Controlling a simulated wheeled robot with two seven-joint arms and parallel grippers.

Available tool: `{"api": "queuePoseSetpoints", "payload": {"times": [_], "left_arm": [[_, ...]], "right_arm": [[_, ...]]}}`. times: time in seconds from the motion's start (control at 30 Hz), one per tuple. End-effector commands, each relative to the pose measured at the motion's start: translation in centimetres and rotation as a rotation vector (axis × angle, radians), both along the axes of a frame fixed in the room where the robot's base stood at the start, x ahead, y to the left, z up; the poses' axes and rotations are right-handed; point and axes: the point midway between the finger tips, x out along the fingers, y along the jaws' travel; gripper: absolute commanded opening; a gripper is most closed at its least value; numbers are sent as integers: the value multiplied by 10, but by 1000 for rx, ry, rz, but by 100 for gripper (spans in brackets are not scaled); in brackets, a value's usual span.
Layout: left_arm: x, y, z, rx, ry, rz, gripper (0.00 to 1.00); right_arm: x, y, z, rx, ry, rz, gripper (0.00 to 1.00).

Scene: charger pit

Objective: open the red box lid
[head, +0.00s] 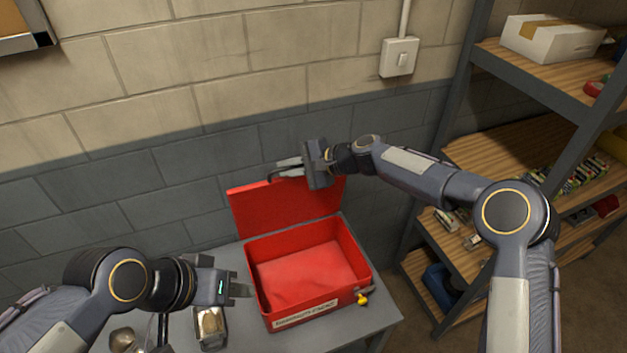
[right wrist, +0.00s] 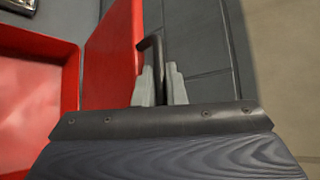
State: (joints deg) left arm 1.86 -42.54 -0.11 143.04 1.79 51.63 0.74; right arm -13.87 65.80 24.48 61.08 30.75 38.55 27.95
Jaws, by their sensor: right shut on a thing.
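The red box (head: 318,309) stands on a grey table, with a label on its front and a yellow latch (head: 362,297) at its front right. Its red lid (head: 262,212) stands raised at the back, near upright, by the wall. The lid also shows in the right wrist view (right wrist: 112,55). My right gripper (head: 287,170) is at the lid's top edge, shut on the dark lid handle (right wrist: 152,55). The box interior looks empty. My left gripper (head: 241,290) is low, just left of the box; I cannot tell whether its fingers are open.
A metal-framed item (head: 210,327) and other small things lie on the table (head: 352,333) near my left arm. A shelf unit (head: 530,150) with a white carton (head: 552,38) stands at the right. The block wall (head: 150,170) is close behind the lid.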

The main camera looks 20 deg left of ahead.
Motion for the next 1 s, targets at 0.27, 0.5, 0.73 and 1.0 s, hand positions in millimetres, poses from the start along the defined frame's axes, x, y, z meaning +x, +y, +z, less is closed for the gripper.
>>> {"api": "queuePoseSetpoints", "payload": {"times": [0.27,0.5,0.73,1.0], "left_arm": [[0,0,20,0,0,0,30],[0,0,27,0,0,0,30],[0,0,30,0,0,0,30],[0,0,30,0,0,0,30]], "right_arm": [[31,26,3,-3,-5,-1,0],[47,37,1,-3,-5,-1,0],[54,42,0,-3,-5,0,0],[55,43,-1,-3,-4,0,0]]}}
